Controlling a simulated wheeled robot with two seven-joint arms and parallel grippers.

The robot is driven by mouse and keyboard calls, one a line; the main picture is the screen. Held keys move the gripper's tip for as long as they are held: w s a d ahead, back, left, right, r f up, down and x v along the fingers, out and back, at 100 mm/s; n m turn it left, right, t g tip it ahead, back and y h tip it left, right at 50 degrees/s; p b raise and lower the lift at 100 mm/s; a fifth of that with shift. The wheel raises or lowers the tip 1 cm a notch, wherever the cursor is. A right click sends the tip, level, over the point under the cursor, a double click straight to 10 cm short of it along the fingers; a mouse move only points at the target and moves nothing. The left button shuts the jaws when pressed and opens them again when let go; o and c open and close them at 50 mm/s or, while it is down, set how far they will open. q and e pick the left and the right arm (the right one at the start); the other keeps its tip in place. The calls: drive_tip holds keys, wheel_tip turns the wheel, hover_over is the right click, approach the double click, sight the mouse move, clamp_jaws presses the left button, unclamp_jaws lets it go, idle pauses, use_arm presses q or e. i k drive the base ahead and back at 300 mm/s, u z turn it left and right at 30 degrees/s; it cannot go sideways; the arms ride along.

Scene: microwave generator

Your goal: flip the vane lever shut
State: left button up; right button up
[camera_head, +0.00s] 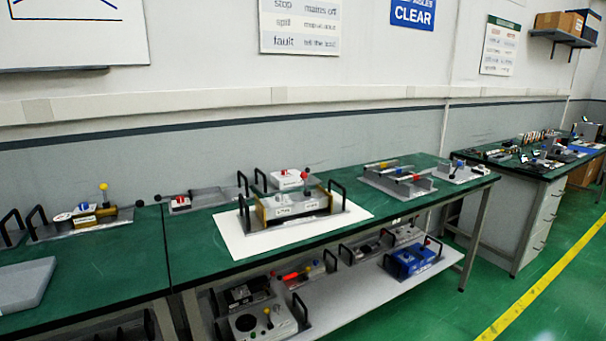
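Neither of my grippers is in view. A grey and brass apparatus (296,207) with black side handles and small white labels stands on a white sheet (236,240) on the middle bench. A short lever with a dark ball knob (307,171) shows upright at its back; I cannot tell whether it belongs to this unit or the one behind. On the left bench, a brass and grey unit has an upright lever with a yellow ball knob (103,187). The labels are too small to read, so I cannot tell which is the vane lever or its position.
A white unit with a red knob (288,179) stands close behind the apparatus. Another red-knobbed unit (180,203) is to its left, and a rack with coloured parts (398,178) to its right. The lower shelf (372,300) holds several devices. Green bench top (215,260) is bare in front.

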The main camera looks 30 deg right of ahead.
sight(304, 175)
drive_tip(key=k, duration=0.6)
drive_tip(key=z, duration=0.45)
drive_tip(key=i, duration=1.6)
drive_tip(key=u, duration=0.5)
